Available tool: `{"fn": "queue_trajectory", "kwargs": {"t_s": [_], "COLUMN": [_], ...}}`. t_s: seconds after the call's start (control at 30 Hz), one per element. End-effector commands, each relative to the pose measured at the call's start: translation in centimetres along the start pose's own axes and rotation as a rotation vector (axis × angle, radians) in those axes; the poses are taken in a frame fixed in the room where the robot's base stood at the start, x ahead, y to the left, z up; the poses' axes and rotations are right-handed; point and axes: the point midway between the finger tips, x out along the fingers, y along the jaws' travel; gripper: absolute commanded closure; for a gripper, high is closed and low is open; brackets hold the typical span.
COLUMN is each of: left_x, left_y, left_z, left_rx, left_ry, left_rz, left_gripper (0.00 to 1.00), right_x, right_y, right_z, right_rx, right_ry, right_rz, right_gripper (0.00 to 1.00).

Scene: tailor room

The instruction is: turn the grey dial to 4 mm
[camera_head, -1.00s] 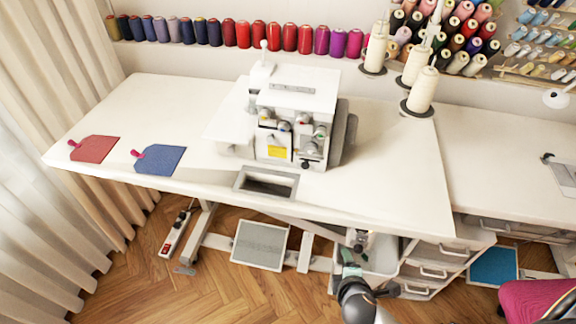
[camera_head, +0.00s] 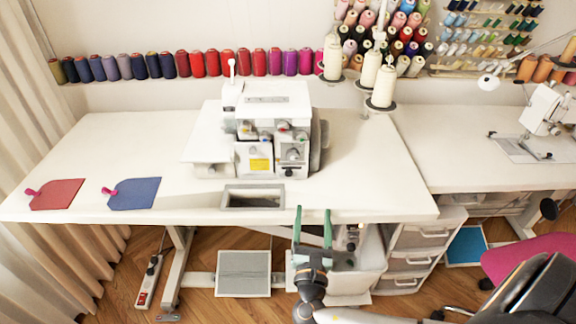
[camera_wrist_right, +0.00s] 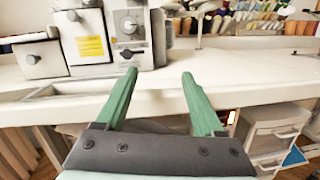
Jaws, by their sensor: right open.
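The white sewing machine (camera_head: 275,101) stands on the table, its front facing me. A grey dial (camera_head: 293,154) sits on its right front panel, above a black knob (camera_head: 290,171). In the right wrist view the dial (camera_wrist_right: 128,25) is at the top, left of centre; its markings are too small to read. My right gripper (camera_head: 313,209) is open and empty at the table's front edge, apart from the dial and below and in front of it. Its green fingers (camera_wrist_right: 159,73) point toward the table in the wrist view. My left gripper is not in view.
The white table (camera_head: 380,170) has a rectangular opening (camera_head: 254,197) in front of the machine. Red (camera_head: 57,194) and blue (camera_head: 135,193) fabric pieces lie at the left. Thread cones (camera_head: 383,86) stand behind right. The tabletop right of the machine is clear.

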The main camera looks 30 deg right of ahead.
Motion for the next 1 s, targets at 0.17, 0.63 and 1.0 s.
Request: {"fn": "queue_trajectory", "kwargs": {"t_s": [0.17,0.63,1.0], "left_x": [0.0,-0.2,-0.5], "left_y": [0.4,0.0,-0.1], "left_z": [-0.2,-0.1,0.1], "left_rx": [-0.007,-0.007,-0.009], "left_ry": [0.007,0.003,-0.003], "left_rz": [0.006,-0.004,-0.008], "left_gripper": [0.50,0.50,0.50], "right_x": [0.7,5.6,11.6], "right_y": [2.6,4.5,5.9], "right_z": [1.3,2.9,4.0], "right_rx": [-0.285,-0.373,-0.371], "right_ry": [-0.185,-0.248,-0.244], "right_rz": [0.144,0.181,0.181], "right_gripper": [0.30,0.30,0.30]}}
